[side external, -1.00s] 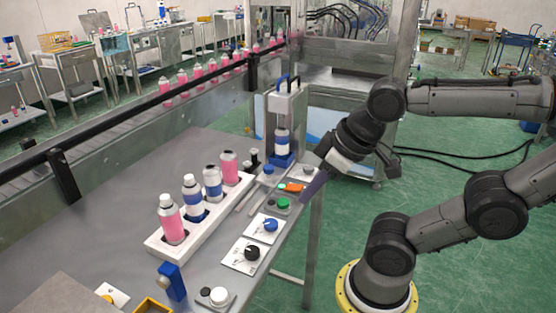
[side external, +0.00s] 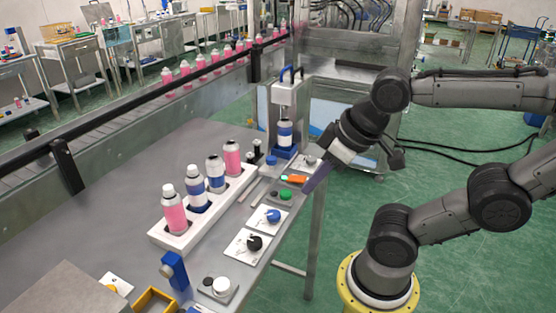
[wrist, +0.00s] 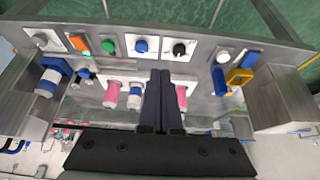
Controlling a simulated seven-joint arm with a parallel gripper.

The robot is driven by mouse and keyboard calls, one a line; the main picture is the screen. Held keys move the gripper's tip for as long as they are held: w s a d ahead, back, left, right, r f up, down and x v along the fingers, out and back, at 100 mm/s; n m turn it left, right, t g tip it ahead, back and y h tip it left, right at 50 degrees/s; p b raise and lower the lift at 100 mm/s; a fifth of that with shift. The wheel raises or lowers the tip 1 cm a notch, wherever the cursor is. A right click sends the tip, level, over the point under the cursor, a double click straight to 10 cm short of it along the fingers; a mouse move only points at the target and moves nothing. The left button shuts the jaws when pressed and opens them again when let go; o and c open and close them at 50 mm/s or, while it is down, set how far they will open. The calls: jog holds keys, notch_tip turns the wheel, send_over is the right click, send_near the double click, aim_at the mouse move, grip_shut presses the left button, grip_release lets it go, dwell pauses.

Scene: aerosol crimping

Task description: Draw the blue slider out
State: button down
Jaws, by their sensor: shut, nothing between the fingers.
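The press (side external: 288,95) at the bench's far end holds a white-and-blue can on a blue base (side external: 284,153), which looks like the blue slider. In the wrist view, the blue base (wrist: 58,66) and can are at the left. Whether it is seated fully in the press I cannot tell. My gripper (side external: 307,189) is shut and empty, beside the orange switch at the bench's right edge.
A white rack (side external: 178,237) holds several pink and blue cans. The controls include the orange switch (side external: 294,179), green button (side external: 286,195), blue knob (side external: 273,215) and black knob (side external: 254,242). A blue post (side external: 175,270) and yellow tray (side external: 155,301) are at the front.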

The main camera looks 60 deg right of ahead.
jog(key=c, duration=1.5)
grip_release()
jog(key=shift+c, duration=0.2)
jog(key=shift+o, duration=2.4)
jog(key=shift+s+m, duration=0.2)
jog(key=shift+m, duration=0.1)
jog(key=o, duration=0.6)
jog(key=w+r+m, duration=0.2)
jog(key=r, duration=0.1)
jog(key=w+d+r+m, duration=0.1)
jog(key=r, duration=0.1)
jog(key=shift+w+r+g, duration=0.15)
jog(key=shift+r+g, duration=0.05)
jog(key=shift+g, duration=0.1)
jog(key=shift+c, duration=0.2)
jog(key=w+d+r+m, duration=0.2)
jog(key=w+r, duration=0.1)
jog(key=w, duration=0.1)
jog(key=m+g, duration=0.5)
jog(key=m, duration=0.2)
send_over(271, 158)
notch_tip(271, 158, down, 7)
notch_tip(271, 158, down, 13)
jog(key=shift+f, duration=0.1)
